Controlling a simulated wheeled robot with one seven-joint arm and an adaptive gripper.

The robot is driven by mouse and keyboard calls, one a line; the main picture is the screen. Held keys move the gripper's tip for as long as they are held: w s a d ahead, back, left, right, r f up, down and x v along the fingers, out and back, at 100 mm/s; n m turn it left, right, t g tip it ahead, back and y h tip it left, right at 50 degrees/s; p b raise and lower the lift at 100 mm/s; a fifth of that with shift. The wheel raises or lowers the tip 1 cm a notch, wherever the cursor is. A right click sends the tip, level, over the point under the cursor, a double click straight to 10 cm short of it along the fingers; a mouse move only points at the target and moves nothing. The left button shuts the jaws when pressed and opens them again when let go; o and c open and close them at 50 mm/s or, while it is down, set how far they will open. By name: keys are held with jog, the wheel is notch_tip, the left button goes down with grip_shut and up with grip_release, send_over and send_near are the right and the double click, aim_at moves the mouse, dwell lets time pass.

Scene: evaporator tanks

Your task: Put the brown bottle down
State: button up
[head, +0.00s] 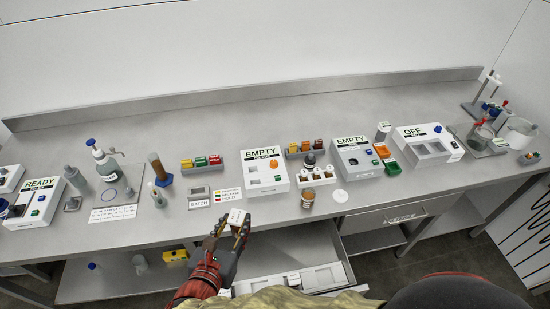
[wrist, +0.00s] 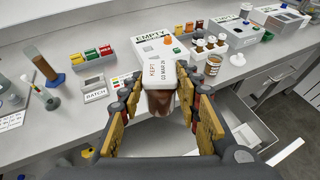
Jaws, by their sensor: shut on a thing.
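My gripper (head: 238,232) is shut on a brown bottle (wrist: 160,103) and holds it in front of the bench's front edge, near the open drawer. The bottle also shows in the head view (head: 238,217), small and partly covered by the fingers. A white face on it reads "KEPT 03 MAR 25" in the wrist view. The gripper's fingers (wrist: 158,105) stand on either side of it; their contact is hard to see.
The bench (head: 270,209) has clear room near its front edge. An EMPTY box (head: 265,178), a BATCH tile (head: 199,202) and a coloured legend card (head: 229,194) stand behind the gripper. A rack of small brown-topped bottles (head: 317,177) is to the right. An open drawer (head: 340,245) lies below.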

jog(key=shift+w+a+f+b, duration=0.1)
jog(key=shift+w+f+b, duration=1.45)
jog(key=shift+w+f, duration=1.8)
jog(key=shift+w+a+f+b, duration=0.1)
jog(key=shift+w+f+b, duration=1.4)
jog(key=shift+w+f, duration=1.8)
jog(key=shift+w+r, duration=0.15)
jog(key=shift+w, duration=0.05)
jog(key=o, duration=1.2)
jog(key=shift+o, duration=0.4)
